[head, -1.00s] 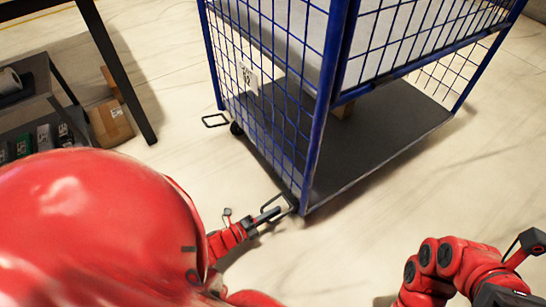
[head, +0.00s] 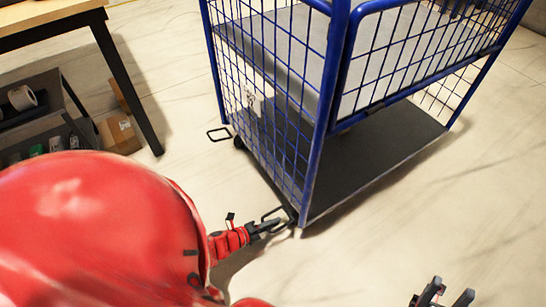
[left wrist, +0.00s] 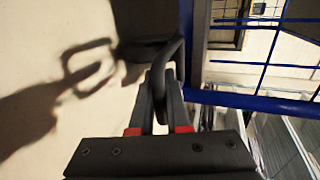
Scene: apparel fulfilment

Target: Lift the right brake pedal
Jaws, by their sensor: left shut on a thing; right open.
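The right brake pedal (head: 283,211), a dark loop, juts out at the near bottom corner of the blue cage cart (head: 316,130). My left gripper (head: 270,225) is at this pedal, low by the floor. In the left wrist view the gripper (left wrist: 160,110) is shut on the pedal (left wrist: 175,62), with the dark bar between its fingers. My right gripper (head: 443,298) is open and empty at the bottom edge of the head view, to the right of the cart's near corner. The fingers hide part of the pedal.
A second brake pedal (head: 218,134) sticks out at the cart's far left corner beside a caster. A table (head: 50,22), a dark shelf with small goods and a cardboard box (head: 120,133) stand at the left. The floor right of the cart is clear.

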